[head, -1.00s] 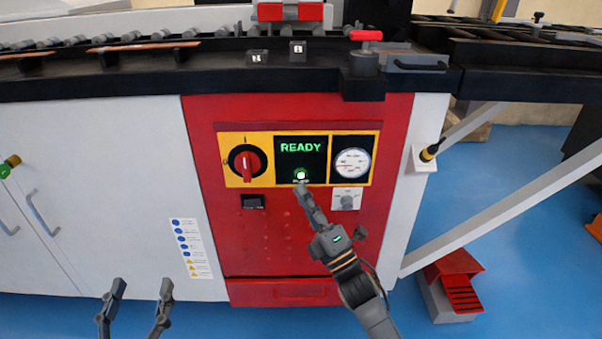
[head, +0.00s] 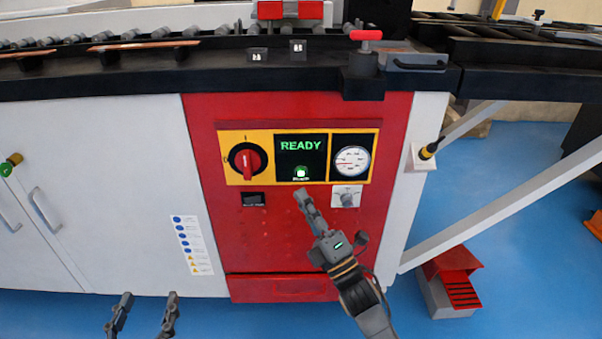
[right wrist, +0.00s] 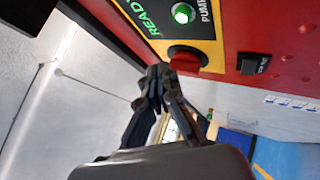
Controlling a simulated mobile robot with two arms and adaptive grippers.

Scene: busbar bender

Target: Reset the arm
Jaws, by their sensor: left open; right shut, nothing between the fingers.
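The busbar bender's red control panel (head: 285,240) is in the middle of the head view. Its display (head: 301,152) reads READY, with a lit green pump button (head: 301,172) below. A red rotary switch (head: 247,162) is left of the display and a gauge (head: 352,162) right of it. My right gripper (head: 301,195) is shut and empty, its tips just below the green button; contact cannot be told. In the right wrist view the shut fingers (right wrist: 158,75) are near the green button (right wrist: 183,13). My left gripper (head: 143,302) is open and empty at the lower left.
A small black switch (head: 252,199) and a grey knob (head: 347,195) flank my right fingertips. White cabinet doors (head: 90,190) are at left. A slanted white strut (head: 500,200) and a red foot pedal (head: 455,275) are at right. The black bench edge (head: 150,80) runs above.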

